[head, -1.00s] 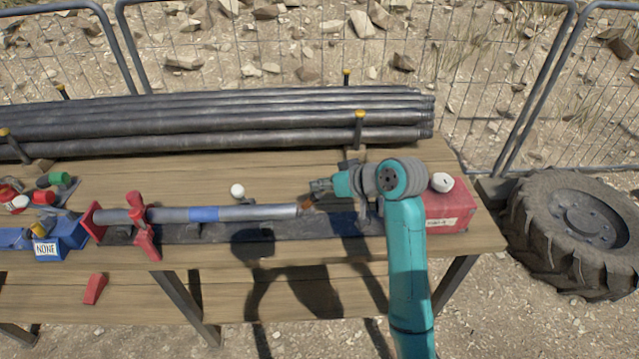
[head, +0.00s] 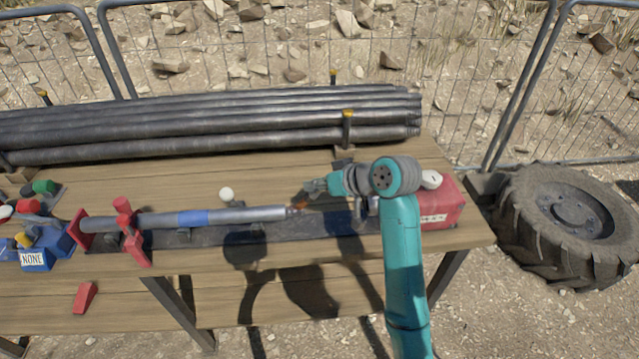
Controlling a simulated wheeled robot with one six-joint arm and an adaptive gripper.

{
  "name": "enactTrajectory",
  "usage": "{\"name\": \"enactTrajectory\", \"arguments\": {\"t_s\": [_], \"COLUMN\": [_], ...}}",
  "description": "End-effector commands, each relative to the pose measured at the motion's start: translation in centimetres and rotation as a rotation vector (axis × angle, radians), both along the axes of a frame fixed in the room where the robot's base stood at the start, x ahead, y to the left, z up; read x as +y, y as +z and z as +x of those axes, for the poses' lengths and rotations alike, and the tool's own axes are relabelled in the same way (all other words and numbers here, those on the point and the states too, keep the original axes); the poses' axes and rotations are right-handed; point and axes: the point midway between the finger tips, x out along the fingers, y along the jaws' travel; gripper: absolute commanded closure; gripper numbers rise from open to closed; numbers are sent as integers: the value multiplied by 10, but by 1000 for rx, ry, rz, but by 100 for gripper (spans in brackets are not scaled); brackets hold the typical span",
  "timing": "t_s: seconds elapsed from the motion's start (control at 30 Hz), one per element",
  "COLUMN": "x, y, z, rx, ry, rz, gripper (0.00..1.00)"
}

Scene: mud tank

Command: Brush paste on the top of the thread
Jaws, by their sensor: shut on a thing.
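A grey pipe (head: 250,215) with a blue band lies level along the bench, held near its left end by a red clamp (head: 130,232). Its thread (head: 291,211) is at the right end, small and hard to make out. My gripper (head: 312,188) is just right of and above that end, shut on a small brush (head: 300,201). The brush's brownish-orange tip points down left, close to the top of the thread. I cannot tell whether it touches, or whether there is paste on it.
A stack of dark pipes (head: 200,130) lies along the back of the wooden bench (head: 390,245), between yellow-topped posts. A red box (head: 440,205) with a white round thing on it stands at the right. A white ball (head: 227,193) is behind the pipe. A tyre (head: 570,220) lies right.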

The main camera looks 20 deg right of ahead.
Motion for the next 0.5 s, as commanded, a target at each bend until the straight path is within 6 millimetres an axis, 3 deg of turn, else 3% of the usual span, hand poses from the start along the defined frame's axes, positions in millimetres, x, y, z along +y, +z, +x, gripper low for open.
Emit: {"name": "enactTrajectory", "arguments": {"t_s": [0.5], "x": [21], "y": [1], "z": [7], "rx": [2], "ry": [1], "rz": [0], "gripper": [100]}}
